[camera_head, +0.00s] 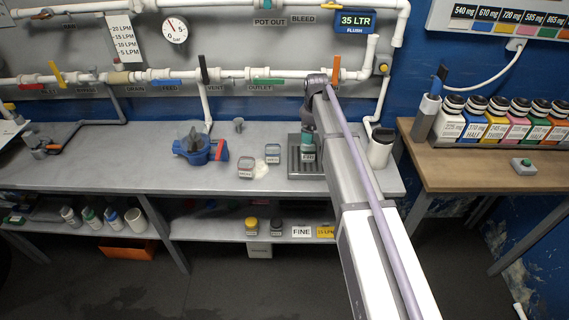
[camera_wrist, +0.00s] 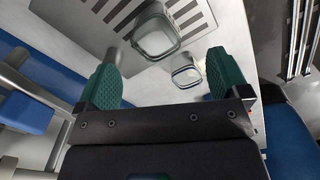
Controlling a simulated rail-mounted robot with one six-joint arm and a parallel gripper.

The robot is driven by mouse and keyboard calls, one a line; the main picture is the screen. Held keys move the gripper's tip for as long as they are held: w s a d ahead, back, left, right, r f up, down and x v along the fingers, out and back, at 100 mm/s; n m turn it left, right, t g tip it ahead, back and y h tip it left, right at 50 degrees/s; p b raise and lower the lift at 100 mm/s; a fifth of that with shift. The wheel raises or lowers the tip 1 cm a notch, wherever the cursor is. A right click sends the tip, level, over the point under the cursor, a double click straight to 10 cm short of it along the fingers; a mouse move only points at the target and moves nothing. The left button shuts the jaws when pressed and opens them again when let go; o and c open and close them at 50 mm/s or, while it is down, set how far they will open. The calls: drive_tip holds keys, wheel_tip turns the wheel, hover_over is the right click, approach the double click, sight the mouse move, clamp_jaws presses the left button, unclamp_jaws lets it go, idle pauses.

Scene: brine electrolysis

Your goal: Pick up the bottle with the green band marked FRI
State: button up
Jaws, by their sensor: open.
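A small bottle with a green band (camera_head: 91,217) stands on the lower shelf at the left, among other banded bottles; its lettering is too small to read. Another green-banded bottle (camera_head: 537,121) stands in the row on the wooden table at the right; I cannot make out FRI on it either. My gripper (camera_head: 307,135) is over the slotted tray on the bench, far from both bottles. In the wrist view its green-padded fingers (camera_wrist: 163,68) are apart, with nothing held between them. Neither green-banded bottle can be made out there.
A clear glass jar (camera_wrist: 155,36) is at the slotted tray (camera_head: 293,170), with a smaller one (camera_wrist: 185,73) nearby. A blue valve device (camera_head: 193,148) and two small square containers stand left of the tray. White pipes (camera_head: 225,75) run behind the bench.

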sight(308, 150)
drive_tip(key=f+n+b, duration=0.1)
drive_tip(key=b, duration=0.1)
drive_tip(key=w+f+n+b, duration=0.1)
drive_tip(key=f+n, duration=0.1)
drive_tip(key=f+n+b, duration=0.2)
drive_tip(key=shift+w+a+f+b, duration=0.2)
drive_tip(key=shift+w+f+b, duration=0.05)
drive_tip(key=shift+w+b, duration=0.15)
drive_tip(key=f+b, duration=0.5)
drive_tip(key=shift+a+f, duration=0.15)
drive_tip(key=shift+a, duration=0.05)
drive_tip(key=shift+s+r, duration=0.1)
drive_tip(key=shift+r, duration=0.15)
drive_tip(key=shift+c, duration=0.2)
drive_tip(key=c, duration=1.1)
